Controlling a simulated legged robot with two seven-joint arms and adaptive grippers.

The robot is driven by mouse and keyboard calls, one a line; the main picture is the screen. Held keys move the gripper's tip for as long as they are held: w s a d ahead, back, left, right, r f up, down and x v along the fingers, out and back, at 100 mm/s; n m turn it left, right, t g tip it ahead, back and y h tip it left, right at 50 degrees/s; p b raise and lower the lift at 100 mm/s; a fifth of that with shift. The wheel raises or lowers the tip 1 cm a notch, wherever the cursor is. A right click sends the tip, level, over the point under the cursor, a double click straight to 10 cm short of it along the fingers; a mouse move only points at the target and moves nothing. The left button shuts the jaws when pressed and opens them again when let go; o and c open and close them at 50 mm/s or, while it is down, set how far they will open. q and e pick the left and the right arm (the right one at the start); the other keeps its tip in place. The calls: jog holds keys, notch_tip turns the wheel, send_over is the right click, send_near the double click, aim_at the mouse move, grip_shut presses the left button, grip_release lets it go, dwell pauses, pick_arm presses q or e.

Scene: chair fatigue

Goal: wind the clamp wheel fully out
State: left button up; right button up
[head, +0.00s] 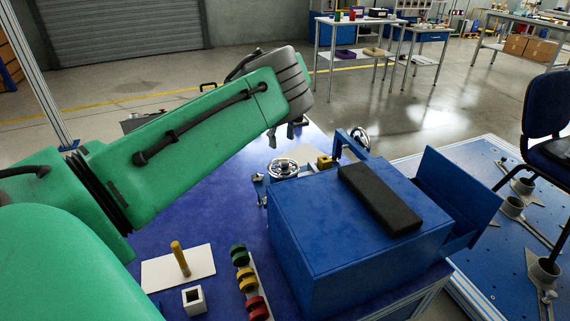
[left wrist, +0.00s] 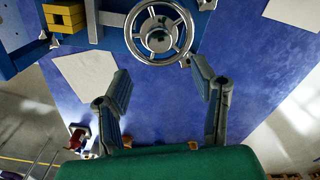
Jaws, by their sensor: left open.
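A chrome spoked wheel (head: 283,168) is at the left rear corner of the blue box fixture (head: 325,225). A second chrome wheel (head: 358,137) is by the blue bracket behind the box. In the left wrist view a chrome handwheel (left wrist: 160,40) faces me in front of blue metal; I cannot tell which of the two it is. My left gripper (head: 287,132) is above the table's far side. In the wrist view its open fingers (left wrist: 159,78) are spread and empty. The right fingertip appears close to the rim; contact is unclear. My right gripper is out of view.
A yellow block (head: 324,162) is beside the bracket. A black pad (head: 380,197) lies on the box. A white board with a yellow peg (head: 180,259), a white square socket (head: 194,299) and coloured discs (head: 246,280) are at the front.

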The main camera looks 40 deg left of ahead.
aim_at(284, 160)
pick_arm(q)
jog(key=f, duration=0.2)
jog(key=f+b, duration=0.1)
jog(key=f, duration=0.1)
jog(key=d+f, duration=0.1)
jog(key=f, duration=0.1)
jog(key=shift+f, duration=0.4)
jog(key=shift+d+f+b, duration=0.25)
jog(key=shift+f+b, duration=0.15)
jog(key=shift+f, duration=0.2)
jog(key=shift+a+f, duration=0.25)
jog(key=shift+f, duration=0.05)
jog(key=shift+a+f, duration=0.1)
jog(key=shift+a, duration=0.25)
jog(key=shift+d, duration=0.1)
jog(key=c, duration=1.1)
jog(key=shift+d, duration=0.25)
jog(key=shift+c, duration=0.2)
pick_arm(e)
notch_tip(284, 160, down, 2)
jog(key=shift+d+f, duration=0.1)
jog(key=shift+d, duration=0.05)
